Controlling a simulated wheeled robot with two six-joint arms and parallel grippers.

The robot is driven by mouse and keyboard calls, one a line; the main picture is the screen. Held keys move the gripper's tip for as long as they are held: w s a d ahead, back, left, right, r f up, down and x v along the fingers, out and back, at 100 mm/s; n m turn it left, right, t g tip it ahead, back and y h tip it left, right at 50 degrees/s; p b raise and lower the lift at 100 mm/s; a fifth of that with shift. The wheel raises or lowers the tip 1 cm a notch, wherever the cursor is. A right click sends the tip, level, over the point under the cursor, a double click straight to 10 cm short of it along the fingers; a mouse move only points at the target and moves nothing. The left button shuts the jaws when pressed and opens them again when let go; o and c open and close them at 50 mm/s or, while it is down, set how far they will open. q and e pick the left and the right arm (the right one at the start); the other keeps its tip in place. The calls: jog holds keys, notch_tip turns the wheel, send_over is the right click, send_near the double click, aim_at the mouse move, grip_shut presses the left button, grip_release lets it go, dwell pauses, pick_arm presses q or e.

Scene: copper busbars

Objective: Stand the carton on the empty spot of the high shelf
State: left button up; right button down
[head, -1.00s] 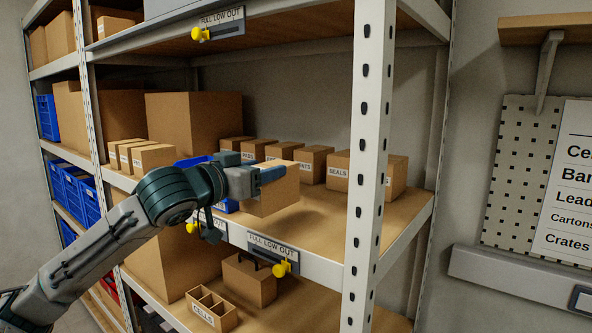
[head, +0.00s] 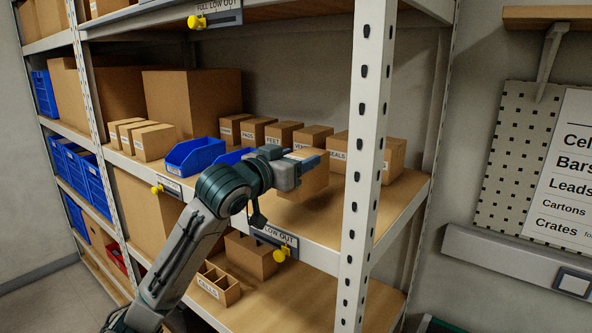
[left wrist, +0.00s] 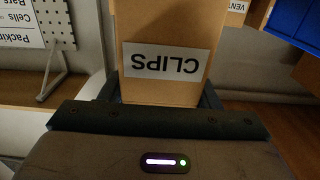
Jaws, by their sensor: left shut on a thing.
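My left gripper (head: 306,166) is shut on a brown carton (head: 305,184), held in front of the carton row and over the front part of the shelf board (head: 335,212). In the left wrist view this carton (left wrist: 165,25) sits between the fingers, its white CLIPS label upside down. On that shelf several small labelled cartons stand in a row at the back, among them the FEET carton (head: 283,135) and the SEALS carton (head: 339,149). The upright hides part of the row, so I cannot clearly see an empty spot. My right gripper is not in view.
A white perforated upright (head: 366,130) stands just right of the held carton. Blue bins (head: 194,156) and several cartons (head: 155,142) are to the left. Label holders with yellow knobs (head: 280,254) hang on the shelf edge. Bare board lies before the row.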

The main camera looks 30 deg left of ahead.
pick_arm(q)
jog(key=shift+s+a+f+p, duration=0.1)
jog(key=shift+f+p, duration=0.45)
jog(key=shift+f, duration=1.1)
jog(key=o, duration=1.1)
jog(key=shift+f, duration=0.1)
